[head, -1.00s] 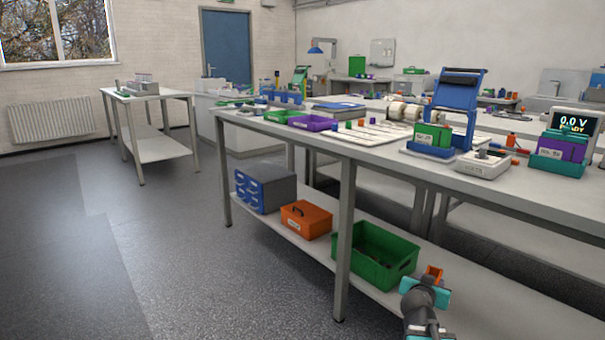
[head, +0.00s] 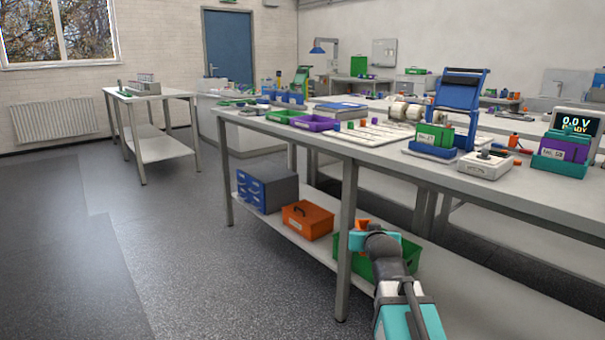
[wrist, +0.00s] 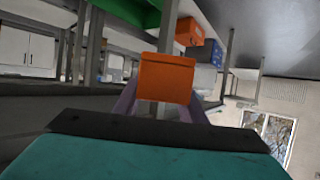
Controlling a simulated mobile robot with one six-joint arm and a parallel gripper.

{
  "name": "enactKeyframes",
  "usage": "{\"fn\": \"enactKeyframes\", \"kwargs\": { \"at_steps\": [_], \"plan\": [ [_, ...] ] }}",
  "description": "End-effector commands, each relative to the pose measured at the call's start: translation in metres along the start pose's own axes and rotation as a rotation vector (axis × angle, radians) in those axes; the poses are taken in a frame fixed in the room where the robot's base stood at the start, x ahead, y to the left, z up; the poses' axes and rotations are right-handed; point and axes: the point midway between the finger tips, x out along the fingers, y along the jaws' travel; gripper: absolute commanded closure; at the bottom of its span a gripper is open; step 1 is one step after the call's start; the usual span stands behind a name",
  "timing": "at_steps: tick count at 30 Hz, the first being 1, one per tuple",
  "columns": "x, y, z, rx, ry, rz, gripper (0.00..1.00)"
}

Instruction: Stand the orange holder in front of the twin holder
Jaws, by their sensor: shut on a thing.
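The orange holder (wrist: 166,78) is held between the two fingers of my gripper (wrist: 160,102) in the wrist view. In the head view a small orange part of the holder (head: 362,224) shows at the tip of my gripper (head: 366,232), low in front of the bench leg. I cannot tell for sure which is the twin holder. A blue holder (head: 431,151) with a green block labelled as a numbered cell stands on the bench top. A teal holder (head: 560,165) with a purple labelled block stands farther right. My gripper is well below and left of both.
The bench top (head: 520,190) is bare along its front edge. A white device (head: 486,165) sits between the two holders. On the lower shelf are a green crate (head: 410,258), an orange box (head: 307,220) and a blue-fronted drawer unit (head: 264,190). A bench leg (head: 346,240) stands beside my gripper.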

Motion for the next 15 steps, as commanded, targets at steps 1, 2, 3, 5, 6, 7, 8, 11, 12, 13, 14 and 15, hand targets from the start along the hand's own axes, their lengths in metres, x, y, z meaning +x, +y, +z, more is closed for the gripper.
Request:
{"fn": "enactKeyframes", "kwargs": {
  "at_steps": [1,2,3,5,6,7,8,11,12,13,14,15],
  "plan": [
    [-0.002,-0.009,-0.008,-0.007,0.003,-0.018,0.88],
    [-0.003,-0.014,-0.012,-0.011,0.003,-0.028,0.88],
    [-0.005,-0.021,-0.017,-0.017,0.003,-0.043,0.88],
    [-0.009,-0.024,-0.024,-0.02,0.0,-0.048,0.88],
    [-0.011,-0.023,-0.027,-0.02,0.0,-0.047,0.88],
    [-0.012,-0.022,-0.029,-0.019,0.0,-0.046,0.88],
    [-0.013,-0.022,-0.032,-0.019,0.0,-0.046,0.88],
    [-0.016,-0.022,-0.041,-0.019,0.0,-0.046,0.88],
    [-0.018,-0.022,-0.045,-0.019,0.0,-0.045,0.88],
    [-0.019,-0.022,-0.047,-0.019,0.0,-0.045,0.88],
    [-0.02,-0.022,-0.05,-0.019,0.0,-0.045,0.88],
    [-0.022,-0.022,-0.055,-0.019,0.0,-0.045,0.88]
  ]
}}
